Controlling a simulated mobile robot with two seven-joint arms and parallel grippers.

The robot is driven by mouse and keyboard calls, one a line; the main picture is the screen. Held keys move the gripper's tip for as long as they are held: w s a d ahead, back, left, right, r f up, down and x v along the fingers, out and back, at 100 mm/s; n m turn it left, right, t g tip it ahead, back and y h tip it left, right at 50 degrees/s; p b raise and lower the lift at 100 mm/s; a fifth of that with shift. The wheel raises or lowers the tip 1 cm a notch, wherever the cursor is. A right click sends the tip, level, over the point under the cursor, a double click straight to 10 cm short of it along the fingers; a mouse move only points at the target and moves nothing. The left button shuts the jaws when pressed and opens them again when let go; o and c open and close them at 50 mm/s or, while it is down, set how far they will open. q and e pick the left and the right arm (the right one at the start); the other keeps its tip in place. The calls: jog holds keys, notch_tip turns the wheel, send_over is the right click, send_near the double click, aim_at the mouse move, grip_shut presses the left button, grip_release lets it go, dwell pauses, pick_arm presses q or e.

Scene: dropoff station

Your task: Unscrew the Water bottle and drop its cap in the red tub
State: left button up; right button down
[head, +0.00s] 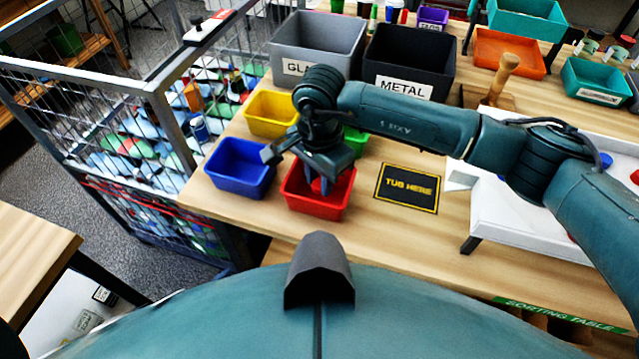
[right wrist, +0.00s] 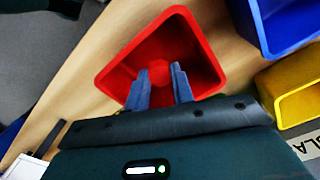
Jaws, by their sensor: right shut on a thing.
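The red tub (head: 318,207) stands near the table's front left edge, and it also shows in the right wrist view (right wrist: 190,28). My right gripper (head: 319,183) points down into the tub's opening. In the right wrist view my right gripper (right wrist: 158,74) is shut on a small round red cap (right wrist: 159,69), with a blue finger on each side. The cap is over the inside of the tub. I cannot tell how high it is above the tub floor. I cannot make out the Water bottle in either view. My left gripper is not in view.
A blue tub (head: 239,168) and a yellow tub (head: 271,113) stand close by, with a green tub (head: 356,140) behind my gripper. A dark "TUB HERE" mat (head: 407,187) lies bare to the right. Grey (head: 318,36) and black (head: 409,55) bins stand behind. A white tray (head: 500,215) is at right.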

aim_at(320, 198)
notch_tip(320, 198, down, 3)
jog(key=shift+r, duration=0.2)
jog(key=shift+f, duration=0.35)
jog(key=c, duration=1.6)
grip_release()
jog(key=o, duration=0.4)
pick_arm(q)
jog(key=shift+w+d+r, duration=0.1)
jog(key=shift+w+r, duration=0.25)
